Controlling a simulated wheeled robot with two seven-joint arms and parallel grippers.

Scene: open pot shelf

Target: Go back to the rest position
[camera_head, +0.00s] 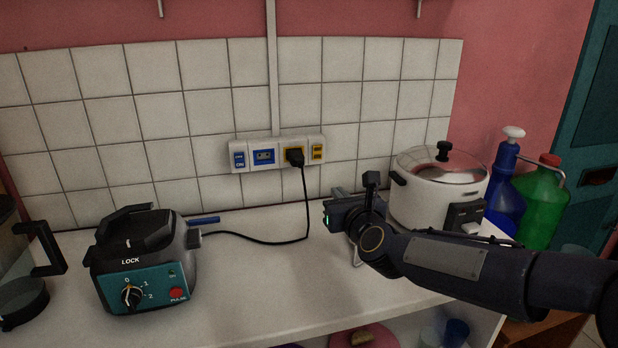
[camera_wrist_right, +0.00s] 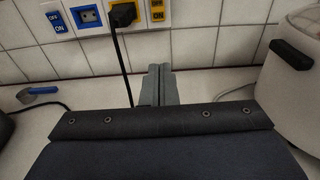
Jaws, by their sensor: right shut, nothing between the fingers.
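My right gripper (camera_head: 338,192) is over the white counter (camera_head: 255,285), in front of the tiled wall and just left of the white pot cooker (camera_head: 435,190). My right arm reaches in from the right edge. In the right wrist view the two fingers of the gripper (camera_wrist_right: 160,86) lie together, shut, with nothing held. The cooker also shows at the right of that view (camera_wrist_right: 298,75). My left gripper is not in either view.
A blender base (camera_head: 140,260) with a teal panel stands at the left. Its black cord (camera_head: 306,210) runs to a wall socket panel (camera_head: 265,155). Blue (camera_head: 507,195) and green (camera_head: 541,210) bottles stand right of the cooker. The counter's middle is clear.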

